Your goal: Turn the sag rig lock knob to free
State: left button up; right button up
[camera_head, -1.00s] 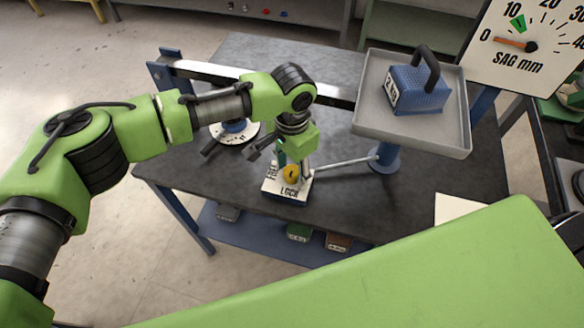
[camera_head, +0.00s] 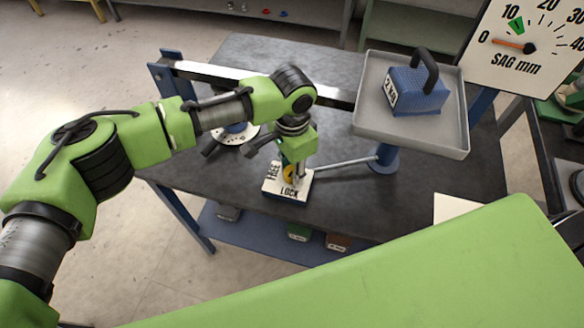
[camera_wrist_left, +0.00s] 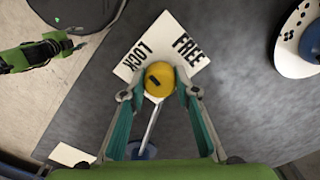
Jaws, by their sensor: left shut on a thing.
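The yellow lock knob (camera_wrist_left: 158,81) sits on a white plate (camera_wrist_left: 133,62) with the printed words LOCK and FREE. A short dark mark shows on the knob's top, just left of its middle; I cannot tell clearly which word it points to. In the head view the knob (camera_head: 289,172) is partly covered by my gripper, and the plate (camera_head: 271,186) lies on the dark table. My left gripper (camera_wrist_left: 159,89) is shut on the knob, one finger at each side. My right gripper is not in view.
A rod (camera_head: 345,164) runs from near the plate to a blue post (camera_head: 385,160). A grey tray (camera_head: 450,135) holds a blue 2 KG weight (camera_head: 420,95). The SAG mm dial (camera_head: 535,45) stands at the back right. A metal beam (camera_head: 220,72) crosses the table (camera_head: 430,185).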

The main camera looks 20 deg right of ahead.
pick_arm(q)
jog(key=m+p, duration=0.1)
jog(key=m, duration=0.2)
jog(key=shift+m, duration=0.3)
jog(key=m+p, duration=0.1)
jog(key=m, duration=0.3)
jog(key=shift+m, duration=0.3)
jog(key=m, duration=0.4)
jog(key=shift+p, duration=0.35)
jog(key=shift+m, duration=2.1)
jog(key=o, duration=1.1)
